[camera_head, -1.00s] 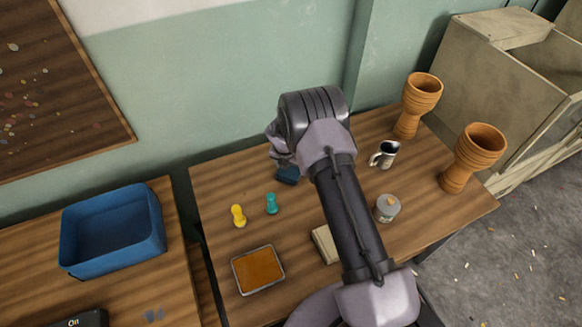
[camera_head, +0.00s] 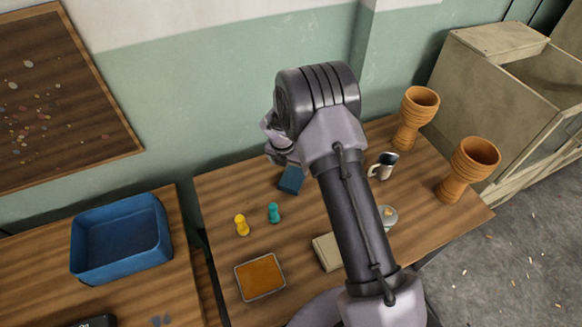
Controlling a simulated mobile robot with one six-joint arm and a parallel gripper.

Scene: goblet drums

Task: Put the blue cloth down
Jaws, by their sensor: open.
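The blue cloth (camera_head: 291,179) lies on the wooden table, toward its back edge. It is a small dark blue piece, partly hidden by my gripper and arm. My gripper (camera_head: 275,152) is above and just behind the cloth in the picture, open, with its fingers partly hidden by the wrist. The cloth appears apart from the fingers.
A teal peg (camera_head: 273,213) and a yellow peg (camera_head: 242,225) stand left of my arm. An orange-filled tray (camera_head: 260,276), a beige block (camera_head: 327,252), a metal mug (camera_head: 382,166) and a partly hidden tin (camera_head: 389,216) share the table. Two goblet drums (camera_head: 468,170) stand at right.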

